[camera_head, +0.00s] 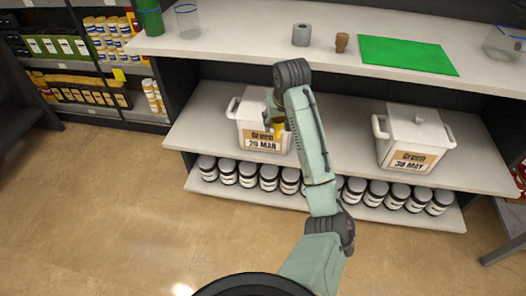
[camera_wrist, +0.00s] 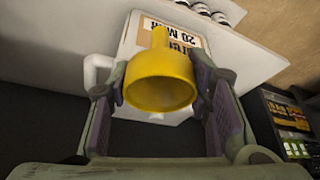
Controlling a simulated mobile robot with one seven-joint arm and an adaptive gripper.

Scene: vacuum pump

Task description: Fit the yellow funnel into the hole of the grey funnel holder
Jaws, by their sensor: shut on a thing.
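The yellow funnel (camera_wrist: 160,82) is between the two fingers of my gripper (camera_wrist: 161,92), which is shut on it. In the wrist view its wide rim faces the camera and its narrow spout points away. In the head view a bit of the yellow funnel (camera_head: 279,127) shows beside my gripper (camera_head: 272,118), in front of the left white container. A short grey cylinder with a dark opening on top, seemingly the grey funnel holder (camera_head: 301,36), stands upright on the upper counter, above and apart from my gripper. The wrist view does not show it.
The left white container (camera_head: 247,108) and right white container (camera_head: 415,138) stand on the middle shelf. Several jars (camera_head: 269,177) line the lower shelf. The counter holds a brown stopper-like piece (camera_head: 341,42), green mat (camera_head: 407,54), clear beaker (camera_head: 188,21) and green bottle (camera_head: 150,17).

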